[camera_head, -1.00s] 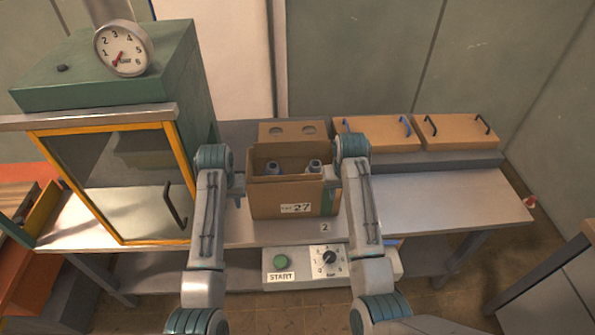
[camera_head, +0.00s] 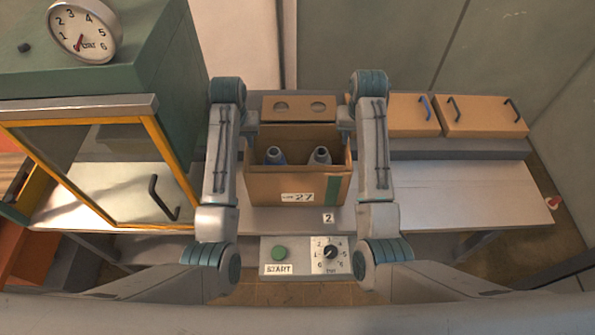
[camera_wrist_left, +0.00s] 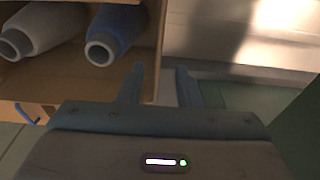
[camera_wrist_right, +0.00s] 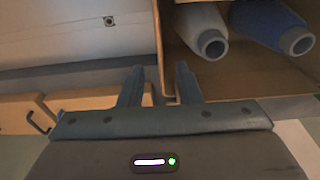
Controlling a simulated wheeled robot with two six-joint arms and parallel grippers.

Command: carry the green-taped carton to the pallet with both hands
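The open brown carton (camera_head: 262,188) stands on the bench, with a green tape strip (camera_head: 333,190) and a label reading 27 on its front. Inside it are a blue bottle-like piece (camera_head: 274,157) and a grey one (camera_head: 320,156). My left gripper (camera_head: 252,128) is at its left wall; in the left wrist view its parted fingers (camera_wrist_left: 160,78) lie either side of the wall edge. My right gripper (camera_head: 345,122) is at the right wall; in the right wrist view its parted fingers (camera_wrist_right: 160,82) also straddle the wall edge. I cannot make out a pallet.
A green chamber with a yellow-framed glass door (camera_head: 100,175) stands close on the left. Handled brown boxes (camera_head: 482,116) sit on a raised shelf at the back right. The bench right of the carton (camera_head: 460,190) is clear. A START button panel (camera_head: 279,253) is in front.

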